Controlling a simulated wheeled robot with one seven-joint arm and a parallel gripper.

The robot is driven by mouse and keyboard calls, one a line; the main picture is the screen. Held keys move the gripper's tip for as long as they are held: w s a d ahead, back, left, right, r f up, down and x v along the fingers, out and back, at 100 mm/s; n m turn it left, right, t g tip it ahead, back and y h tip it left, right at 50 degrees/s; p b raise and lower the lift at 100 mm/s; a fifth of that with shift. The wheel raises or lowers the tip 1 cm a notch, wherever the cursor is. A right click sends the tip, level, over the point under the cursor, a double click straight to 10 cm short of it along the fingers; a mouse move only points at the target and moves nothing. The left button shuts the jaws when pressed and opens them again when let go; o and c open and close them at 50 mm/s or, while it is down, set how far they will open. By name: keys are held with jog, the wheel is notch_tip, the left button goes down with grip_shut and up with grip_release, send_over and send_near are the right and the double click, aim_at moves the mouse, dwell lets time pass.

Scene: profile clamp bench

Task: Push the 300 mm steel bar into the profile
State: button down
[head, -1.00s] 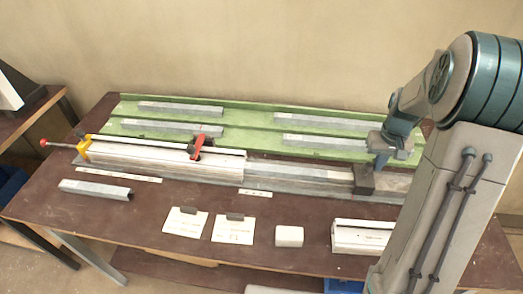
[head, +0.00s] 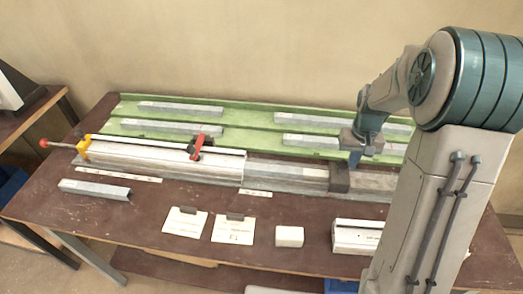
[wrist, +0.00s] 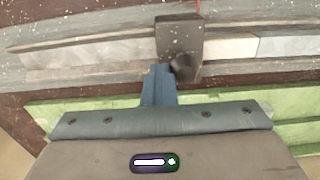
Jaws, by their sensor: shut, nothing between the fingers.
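The white profile (head: 165,158) lies in the long fixture, with its open end facing right. The grey steel bar (head: 285,172) lies in line with it in the channel, its left end at the profile's end; how far inside it reaches is hidden. A dark pusher block (head: 340,180) stands at the bar's right end. In the wrist view the block (wrist: 180,38) shows a round knob beside my fingers. My gripper (head: 355,160) is shut and empty, pointing down just behind and right of the block. It also shows in the wrist view (wrist: 158,75); contact is unclear.
A green rack (head: 235,140) with several grey bars lies behind the fixture. A red clamp lever (head: 197,146) sits over the profile. A loose bar (head: 95,189), two cards, a white block (head: 289,236) and a short profile piece (head: 357,236) lie in front.

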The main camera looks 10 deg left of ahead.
jog(key=shift+a, duration=11.55)
jog(key=shift+d, duration=0.1)
jog(key=shift+d, duration=0.65)
notch_tip(320, 180, up, 7)
jog(key=p, duration=0.4)
jog(key=shift+p, duration=0.35)
